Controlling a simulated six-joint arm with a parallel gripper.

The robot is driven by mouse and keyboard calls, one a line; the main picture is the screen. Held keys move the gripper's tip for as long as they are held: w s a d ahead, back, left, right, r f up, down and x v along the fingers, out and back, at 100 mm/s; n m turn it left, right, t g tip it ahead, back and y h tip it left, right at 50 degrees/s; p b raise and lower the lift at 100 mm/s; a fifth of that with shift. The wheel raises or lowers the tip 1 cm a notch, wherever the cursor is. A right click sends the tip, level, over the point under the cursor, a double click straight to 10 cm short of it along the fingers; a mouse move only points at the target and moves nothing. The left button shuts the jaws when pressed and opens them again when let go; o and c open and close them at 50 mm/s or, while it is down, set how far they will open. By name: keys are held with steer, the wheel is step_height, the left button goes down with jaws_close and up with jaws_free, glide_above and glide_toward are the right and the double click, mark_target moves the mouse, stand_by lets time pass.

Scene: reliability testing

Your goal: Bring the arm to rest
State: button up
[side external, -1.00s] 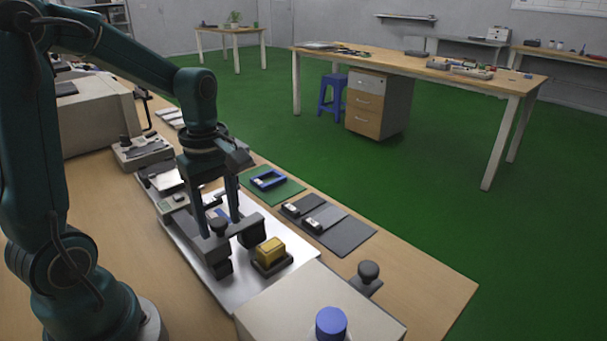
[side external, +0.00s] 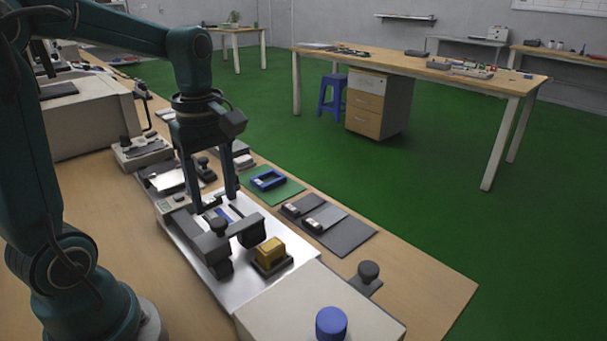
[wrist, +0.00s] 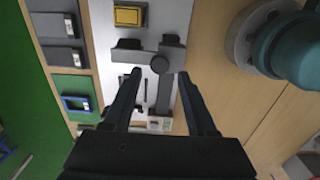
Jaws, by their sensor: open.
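My gripper (side external: 214,203) is open and empty. In the side view it hangs with its fingers pointing down, above the far part of a silver plate (side external: 187,238). A dark grey clamp-like fixture (side external: 213,245) with a round knob stands on the plate, nearer the camera than the fingers. In the wrist view the two fingers of my gripper (wrist: 159,78) are spread wide, and the fixture's knob (wrist: 160,64) shows between and beyond them. A blue part lies on the plate behind the fixture, partly hidden by it.
A yellow block (side external: 270,250) sits in a dark holder beside the fixture. A green mat with a blue frame (side external: 268,180) and grey pads (side external: 345,237) line the table's far edge. A box with a blue button (side external: 331,322) stands in front. Bare wood lies at left.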

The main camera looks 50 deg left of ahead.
steer(key=s+d+r+m+t, duration=0.1)
steer(key=d+m, duration=0.3)
steer(key=m, duration=0.5)
steer(key=s+d+m+t, duration=0.4)
steer(key=m, duration=0.5)
steer(key=shift+s+d+r+t, duration=0.3)
steer(key=shift+s+r, duration=0.05)
